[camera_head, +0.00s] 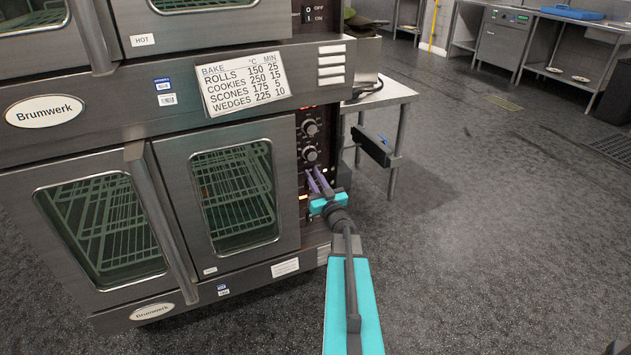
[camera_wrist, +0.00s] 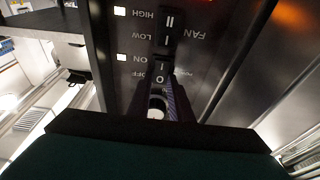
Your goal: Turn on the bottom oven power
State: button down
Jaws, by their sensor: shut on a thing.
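The bottom oven (camera_head: 290,225) is steel with two glass doors, both closed. Its narrow control panel (camera_head: 299,150) on the right edge has round knobs (camera_head: 310,128) and small lights. My gripper (camera_head: 316,180) reaches the lower part of this panel. In the wrist view the labels are upside down; the black power switch (camera_wrist: 161,70) marked I and O sits between ON and OFF. A white light (camera_wrist: 121,57) glows beside ON. The fan switch (camera_wrist: 168,28) lies beyond it.
The upper oven (camera_head: 170,60) carries a bake chart (camera_head: 244,83) below its doors. A steel side table (camera_head: 385,97) stands right of the ovens. Open dark floor (camera_head: 500,220) lies to the right.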

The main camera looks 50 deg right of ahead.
jog(key=shift+d+r, duration=0.1)
jog(key=shift+d, duration=0.05)
dwell(0.3)
jog(key=c, duration=1.6)
grip_release()
jog(key=shift+s, duration=0.1)
jog(key=shift+s+a, duration=0.1)
jog(key=shift+a, duration=0.1)
jog(key=v, duration=1.3)
jog(key=shift+s+f+p, duration=0.2)
jog(key=shift+f+p, duration=0.2)
jog(key=shift+s, duration=0.1)
